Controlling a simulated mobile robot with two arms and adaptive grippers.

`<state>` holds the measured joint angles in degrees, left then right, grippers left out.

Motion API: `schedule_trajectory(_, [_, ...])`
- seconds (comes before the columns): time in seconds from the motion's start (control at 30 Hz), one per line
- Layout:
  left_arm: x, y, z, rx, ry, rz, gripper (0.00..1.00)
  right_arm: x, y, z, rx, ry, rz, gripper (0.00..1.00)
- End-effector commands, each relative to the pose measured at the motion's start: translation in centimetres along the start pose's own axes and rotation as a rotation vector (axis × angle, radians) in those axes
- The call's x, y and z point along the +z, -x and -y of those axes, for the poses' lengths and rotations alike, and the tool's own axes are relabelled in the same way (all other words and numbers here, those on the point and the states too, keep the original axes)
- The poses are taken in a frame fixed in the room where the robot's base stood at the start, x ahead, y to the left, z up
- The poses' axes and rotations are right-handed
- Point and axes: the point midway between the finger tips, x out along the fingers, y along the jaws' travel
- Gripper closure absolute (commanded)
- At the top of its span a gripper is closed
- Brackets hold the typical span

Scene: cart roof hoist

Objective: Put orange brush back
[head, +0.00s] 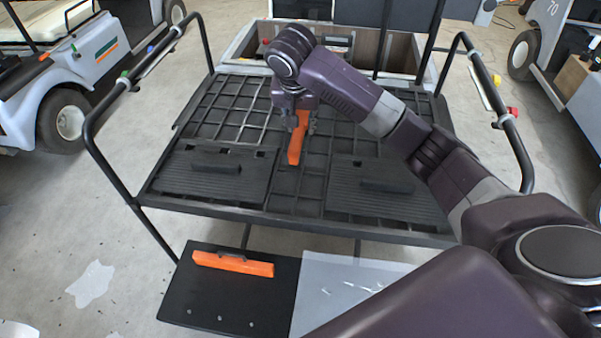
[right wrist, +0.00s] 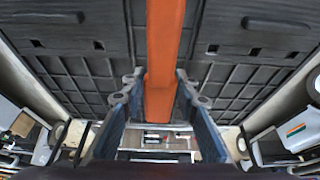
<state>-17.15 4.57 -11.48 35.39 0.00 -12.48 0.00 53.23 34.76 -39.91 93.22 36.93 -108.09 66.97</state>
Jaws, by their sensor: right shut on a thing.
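My right gripper (head: 300,122) is shut on the orange brush (head: 296,148), a long narrow orange piece, above the middle of the dark roof rack (head: 225,122). The brush slants downward toward the near side of the rack; whether its low end touches the rack I cannot tell. In the right wrist view the brush (right wrist: 165,45) runs between the two blue-grey fingers (right wrist: 158,100) and out past the top edge. A second orange bar (head: 233,263), with a black piece along its top, lies on a black board (head: 215,310) below the rack. My left gripper is not in view.
Two ribbed panels with dark handles (head: 216,160) (head: 385,187) lie on the near part of the rack. Black rails (head: 88,130) (head: 515,135) rise at both sides. A clear sheet (head: 345,285) is beside the board. An open box (head: 365,45) stands behind; carts are parked at both sides.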

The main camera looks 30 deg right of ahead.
Motion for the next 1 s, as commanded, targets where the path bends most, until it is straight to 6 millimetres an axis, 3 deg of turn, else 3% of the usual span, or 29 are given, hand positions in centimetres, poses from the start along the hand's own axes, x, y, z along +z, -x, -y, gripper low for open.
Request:
schedule_trajectory(0.1, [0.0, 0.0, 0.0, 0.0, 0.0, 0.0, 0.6, 1.3, -3.2, -0.2, 0.007, 0.003, 0.004, 0.92])
schedule_trajectory(0.4, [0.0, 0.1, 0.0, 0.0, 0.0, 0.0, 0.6, 4.1, -10.2, -0.1, 0.004, 0.001, 0.001, 0.92])
schedule_trajectory(1.0, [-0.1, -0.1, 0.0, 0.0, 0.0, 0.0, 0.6, 6.5, -16.5, 0.0, 0.001, 0.002, -0.001, 0.92])
